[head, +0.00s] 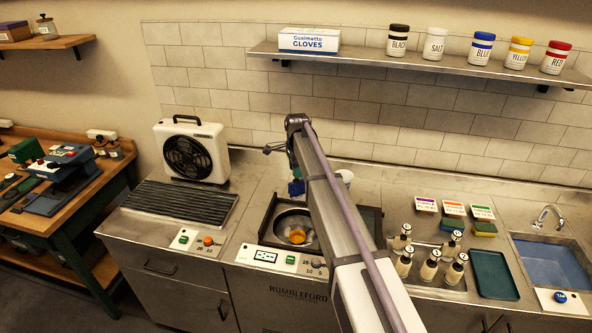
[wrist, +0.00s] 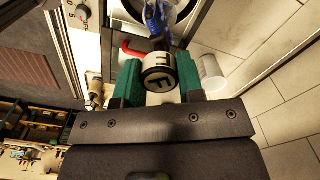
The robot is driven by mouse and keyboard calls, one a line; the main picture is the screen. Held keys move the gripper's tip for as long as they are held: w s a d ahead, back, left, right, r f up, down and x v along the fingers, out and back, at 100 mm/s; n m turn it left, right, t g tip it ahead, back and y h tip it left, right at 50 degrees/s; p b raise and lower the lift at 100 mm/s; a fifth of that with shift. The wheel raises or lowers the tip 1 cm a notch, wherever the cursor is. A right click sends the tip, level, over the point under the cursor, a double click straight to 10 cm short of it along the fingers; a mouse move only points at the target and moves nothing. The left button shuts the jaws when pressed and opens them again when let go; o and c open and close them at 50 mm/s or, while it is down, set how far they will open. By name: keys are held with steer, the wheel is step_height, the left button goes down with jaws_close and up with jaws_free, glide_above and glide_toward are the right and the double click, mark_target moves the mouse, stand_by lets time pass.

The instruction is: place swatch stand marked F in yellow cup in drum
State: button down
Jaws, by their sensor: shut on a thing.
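The swatch stand marked F (wrist: 158,84) has a white body with black bands and a black letter F, and carries a blue swatch (wrist: 158,18). My gripper (wrist: 158,82) is shut on it, with a green finger at each side. In the head view the blue swatch (head: 296,187) shows above the drum, beside my arm, which hides most of the gripper. The drum (head: 283,219) is a round metal bowl in a dark-framed unit. The yellow cup (head: 297,236) sits low inside it. The stand is apart from the cup.
A white cup (head: 346,176) stands behind the drum unit, partly hidden by my arm. A black rack (head: 181,203) and a white fan (head: 192,151) are at the left. A shelf (head: 420,66) hangs above.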

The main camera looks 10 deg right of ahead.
steer(key=shift+a, duration=0.1)
steer(key=shift+s+d, duration=0.15)
steer(key=shift+d, duration=0.3)
steer(key=shift+d+f+b, duration=0.1)
steer(key=shift+f+b, duration=0.2)
steer(key=shift+b, duration=0.1)
step_height(320, 180, down, 23)
steer(key=b, duration=2.3)
steer(key=shift+a+f, duration=0.2)
steer(key=shift+f+b, duration=0.55)
steer(key=shift+b, duration=0.15)
steer(key=shift+c, duration=1.3)
jaws_free()
steer(key=shift+r, duration=0.1)
steer(key=shift+r, duration=0.1)
